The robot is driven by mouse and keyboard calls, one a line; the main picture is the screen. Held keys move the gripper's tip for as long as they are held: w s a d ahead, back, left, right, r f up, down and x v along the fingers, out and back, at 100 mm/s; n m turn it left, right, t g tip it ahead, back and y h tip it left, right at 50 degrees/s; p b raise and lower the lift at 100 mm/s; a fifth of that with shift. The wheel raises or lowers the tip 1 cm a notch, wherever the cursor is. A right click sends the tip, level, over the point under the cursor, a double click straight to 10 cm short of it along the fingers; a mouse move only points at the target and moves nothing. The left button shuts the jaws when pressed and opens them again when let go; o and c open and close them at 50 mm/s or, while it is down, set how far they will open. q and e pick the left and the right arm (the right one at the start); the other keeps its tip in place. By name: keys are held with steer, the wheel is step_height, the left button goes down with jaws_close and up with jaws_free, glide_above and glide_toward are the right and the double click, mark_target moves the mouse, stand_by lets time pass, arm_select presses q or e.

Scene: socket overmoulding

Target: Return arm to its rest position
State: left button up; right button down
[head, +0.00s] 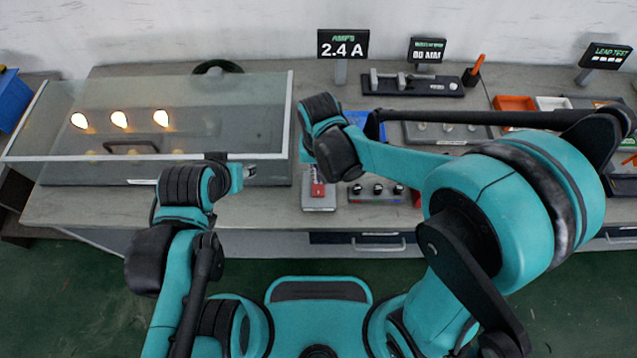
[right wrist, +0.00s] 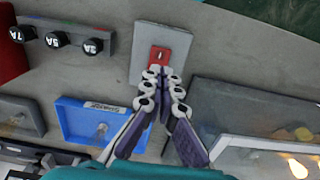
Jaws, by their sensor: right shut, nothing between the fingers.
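My right arm reaches in from the right in the head view, and its black and teal wrist hangs over the bench near a red switch (head: 318,189) on a grey plate. My right gripper (right wrist: 164,70) is shut and empty in the right wrist view. Its fingertips lie close in front of the red switch (right wrist: 160,56) there; I cannot tell whether they touch it. My left arm is folded at the lower left, with its gripper (head: 248,172) by the front edge of the glass-covered case; its fingers are too small to read.
The glass case (head: 240,115) with several glowing bulbs fills the bench's left side. A block with several black knobs (head: 376,190) stands right of the switch. A blue tray (right wrist: 75,120) lies nearby. Display signs (head: 343,44) and orange and white bins (head: 513,103) stand farther back.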

stand_by(0.4)
steer(key=s+d+r+t, duration=0.2)
steer(key=d+r, duration=0.3)
steer(key=d, duration=0.4)
steer(key=s+d+r+t+b, duration=0.1)
steer(key=s+d+r+t, duration=0.2)
steer(key=d+r+t, duration=0.2)
steer(key=shift+d+r+b, duration=0.2)
steer(key=shift+d+b, duration=0.1)
steer(key=shift+d, duration=1.6)
steer(key=shift+s, duration=0.1)
